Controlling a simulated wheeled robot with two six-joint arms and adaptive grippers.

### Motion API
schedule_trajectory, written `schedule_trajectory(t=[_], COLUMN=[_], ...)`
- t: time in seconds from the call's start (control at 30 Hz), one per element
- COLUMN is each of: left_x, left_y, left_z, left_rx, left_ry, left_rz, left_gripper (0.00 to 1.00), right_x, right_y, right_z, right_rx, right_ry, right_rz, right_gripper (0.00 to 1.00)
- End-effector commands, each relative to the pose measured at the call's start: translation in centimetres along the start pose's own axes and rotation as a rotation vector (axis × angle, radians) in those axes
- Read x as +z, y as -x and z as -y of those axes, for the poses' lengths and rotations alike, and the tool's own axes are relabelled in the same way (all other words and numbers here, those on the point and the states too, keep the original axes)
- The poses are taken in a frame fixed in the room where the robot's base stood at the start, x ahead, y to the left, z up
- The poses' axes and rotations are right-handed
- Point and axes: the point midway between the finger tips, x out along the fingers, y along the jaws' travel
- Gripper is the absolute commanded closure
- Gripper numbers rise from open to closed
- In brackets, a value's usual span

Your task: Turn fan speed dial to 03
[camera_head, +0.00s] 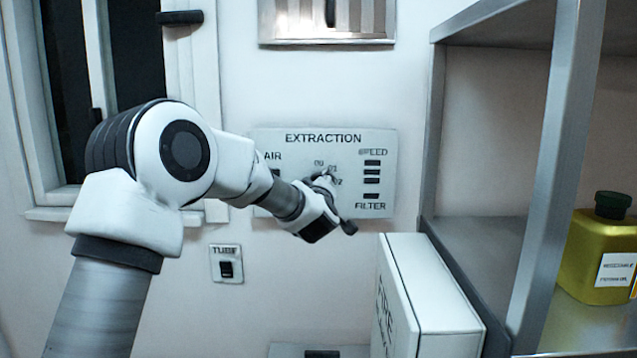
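The white extraction panel (350,147) is fixed to the wall in the middle of the head view. The fan speed dial (323,183) sits at the panel's centre, mostly hidden behind my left gripper. My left gripper (338,203) is in front of the panel at the dial, with one dark fingertip low on the right. I cannot tell whether its fingers are closed on the dial. My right gripper is not in view.
A labelled switch (226,264) is on the wall below the panel. A white box (435,290) stands at lower right, close to the gripper. A metal shelf (560,150) with a yellow-green canister (600,255) fills the right. A window (125,50) is at left.

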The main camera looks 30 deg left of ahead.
Motion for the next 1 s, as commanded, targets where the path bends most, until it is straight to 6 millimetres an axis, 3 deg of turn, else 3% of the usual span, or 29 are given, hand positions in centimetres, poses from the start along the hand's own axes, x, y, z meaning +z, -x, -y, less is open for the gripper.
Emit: schedule_trajectory(t=[0.57, 0.6, 0.67, 1.0], left_x=[-0.11, -0.1, -0.09, -0.02], left_y=[-0.02, -0.02, -0.01, 0.23], left_z=[-0.11, -0.11, -0.1, -0.07], left_rx=[0.002, 0.002, 0.002, 0.001], left_ry=[-0.039, -0.039, -0.039, -0.038], left_rz=[-0.002, -0.002, -0.002, 0.0], left_gripper=[0.86, 0.41, 0.26, 0.26], right_x=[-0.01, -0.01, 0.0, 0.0], right_y=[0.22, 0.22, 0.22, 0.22], right_z=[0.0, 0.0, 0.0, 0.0], right_rx=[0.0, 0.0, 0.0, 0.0], right_ry=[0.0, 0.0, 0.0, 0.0], right_rz=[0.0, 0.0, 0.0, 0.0], right_gripper=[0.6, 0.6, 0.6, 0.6])
